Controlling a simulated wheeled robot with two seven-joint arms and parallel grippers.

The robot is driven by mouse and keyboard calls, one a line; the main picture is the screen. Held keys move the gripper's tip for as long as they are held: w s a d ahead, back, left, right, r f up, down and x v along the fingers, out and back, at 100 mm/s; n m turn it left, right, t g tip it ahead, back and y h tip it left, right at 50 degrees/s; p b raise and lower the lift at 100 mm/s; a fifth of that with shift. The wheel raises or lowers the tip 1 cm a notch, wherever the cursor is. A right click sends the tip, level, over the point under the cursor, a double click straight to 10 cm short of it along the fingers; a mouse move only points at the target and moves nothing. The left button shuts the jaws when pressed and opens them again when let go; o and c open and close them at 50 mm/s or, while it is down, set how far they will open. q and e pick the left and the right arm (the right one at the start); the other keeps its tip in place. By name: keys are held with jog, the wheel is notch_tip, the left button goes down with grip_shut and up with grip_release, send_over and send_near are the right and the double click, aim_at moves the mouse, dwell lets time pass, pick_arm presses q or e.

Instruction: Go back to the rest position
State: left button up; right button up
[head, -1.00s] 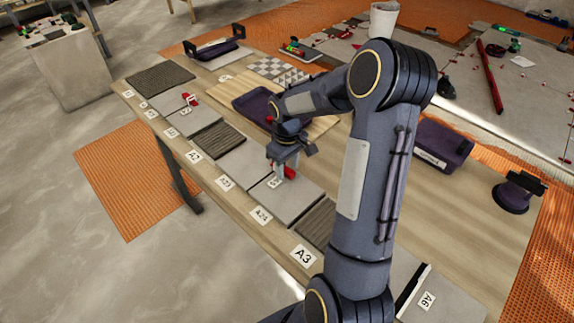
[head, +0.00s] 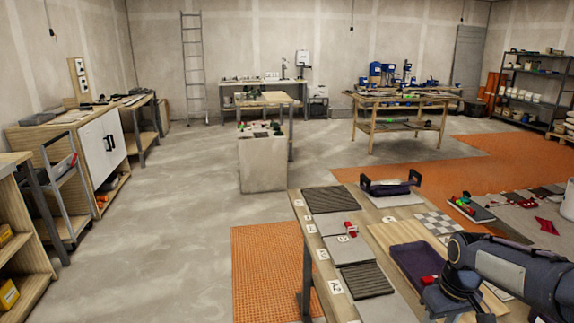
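An arm of mine, which I take to be the right, comes in from the lower right edge. Its dark wrist and the upper part of the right gripper (head: 452,300) are over the workbench, beside the dark purple tray (head: 408,262). A red item (head: 430,280) shows in the tray close to the wrist. My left gripper is not in view.
The workbench (head: 382,233) carries grey tiles (head: 350,250), dark ribbed tiles (head: 331,199), a red clip-like piece (head: 351,229) and a handled tool (head: 390,187). Open concrete floor (head: 170,220) lies to the left.

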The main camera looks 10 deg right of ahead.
jog(key=s+a+r+m+t+y+p, duration=0.1)
jog(key=s+a+r, duration=0.3)
jog(key=s+a, duration=0.4)
jog(key=s+a+r+m+t+y+p, duration=0.1)
jog(key=s+a+r+t+y+p, duration=0.1)
jog(key=s+a, duration=0.7)
notch_tip(320, 180, up, 4)
jog(key=shift+s+f+m+t+y+p, duration=0.25)
jog(key=shift+s+t+p, duration=0.4)
jog(key=shift+t, duration=0.35)
